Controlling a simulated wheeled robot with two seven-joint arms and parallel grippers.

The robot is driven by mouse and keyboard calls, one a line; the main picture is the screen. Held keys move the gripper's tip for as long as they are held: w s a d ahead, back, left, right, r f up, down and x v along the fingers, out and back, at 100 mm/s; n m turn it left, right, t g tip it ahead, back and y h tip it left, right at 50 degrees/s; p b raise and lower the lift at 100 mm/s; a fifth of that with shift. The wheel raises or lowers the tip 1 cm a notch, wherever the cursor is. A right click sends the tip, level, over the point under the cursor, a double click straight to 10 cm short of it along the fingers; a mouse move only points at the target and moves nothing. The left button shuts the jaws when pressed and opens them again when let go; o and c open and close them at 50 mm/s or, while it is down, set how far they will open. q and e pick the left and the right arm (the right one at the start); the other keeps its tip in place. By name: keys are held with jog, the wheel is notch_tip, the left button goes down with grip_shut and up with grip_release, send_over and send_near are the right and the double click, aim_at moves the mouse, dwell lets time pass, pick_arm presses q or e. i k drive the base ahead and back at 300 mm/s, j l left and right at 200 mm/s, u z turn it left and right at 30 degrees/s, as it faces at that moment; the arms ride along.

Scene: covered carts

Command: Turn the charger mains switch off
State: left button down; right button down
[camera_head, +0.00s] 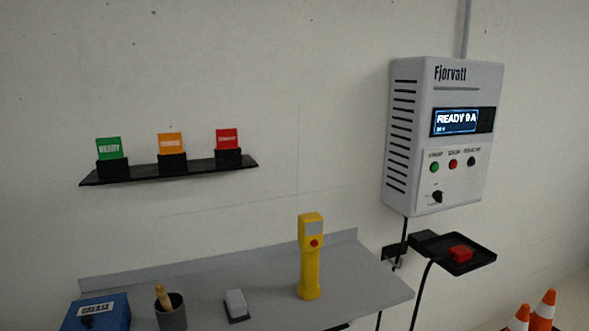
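The charger (408,140) is a light grey box marked "Fjorvatt", mounted on the wall at the right. Neither gripper is in the head view.
A small black tray (484,257) with a red connector (460,254) juts out below the charger, with cables hanging beside it. A grey shelf (260,277) holds a yellow handheld tester (310,262), a cup (172,316) and a blue box (112,310). Traffic cones (543,311) stand lower right.

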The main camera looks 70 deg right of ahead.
aim_at(437, 195)
jog(key=z, duration=3.3)
